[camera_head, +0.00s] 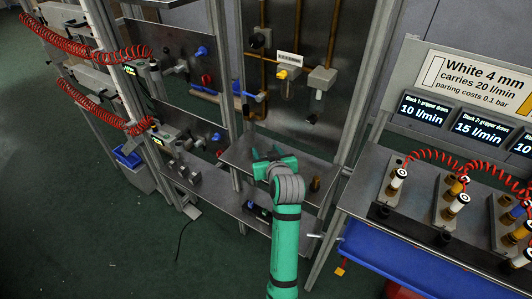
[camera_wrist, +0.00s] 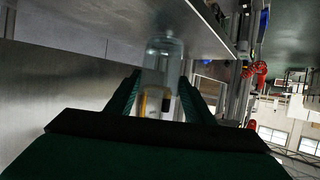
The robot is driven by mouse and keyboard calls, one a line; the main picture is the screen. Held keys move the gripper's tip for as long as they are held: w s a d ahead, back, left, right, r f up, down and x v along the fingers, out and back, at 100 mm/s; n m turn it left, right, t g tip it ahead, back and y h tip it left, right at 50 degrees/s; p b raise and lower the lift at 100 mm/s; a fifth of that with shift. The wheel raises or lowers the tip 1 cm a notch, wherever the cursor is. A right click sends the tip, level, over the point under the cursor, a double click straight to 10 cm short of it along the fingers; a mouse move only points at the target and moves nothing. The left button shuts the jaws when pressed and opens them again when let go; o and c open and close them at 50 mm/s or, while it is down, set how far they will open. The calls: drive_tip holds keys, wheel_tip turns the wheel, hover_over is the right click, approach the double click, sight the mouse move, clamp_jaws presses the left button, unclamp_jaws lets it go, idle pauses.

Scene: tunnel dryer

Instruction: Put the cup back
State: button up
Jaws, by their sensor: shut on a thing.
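The cup is a clear, see-through cylinder with a rounded end in the wrist view (camera_wrist: 162,62). My gripper (camera_wrist: 160,97) has its two green-dark fingers on either side of it and is shut on it. In the head view my gripper (camera_head: 268,158) is over the metal shelf (camera_head: 237,152) of the middle frame, and the cup is too hidden there to make out. On the panel above, a yellow-topped fitting (camera_head: 283,75) with a clear part below it hangs from brown piping.
A small brown-and-dark fitting (camera_head: 315,184) stands on the shelf right of my gripper. Frame posts (camera_head: 365,80) rise at the shelf's right. A bench with several white-capped fittings and red coiled hoses (camera_head: 435,156) is at the right. Blue-handled valves (camera_head: 201,51) are at the left.

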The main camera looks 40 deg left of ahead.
drive_tip(key=shift+f, duration=0.25)
drive_tip(key=o, duration=1.1)
drive_tip(key=shift+f, duration=0.1)
drive_tip(key=shift+o, duration=0.2)
drive_tip(key=shift+w, duration=0.15)
drive_tip(key=shift+d, duration=0.1)
drive_tip(key=v, duration=1.2)
drive_tip(key=shift+r, duration=0.25)
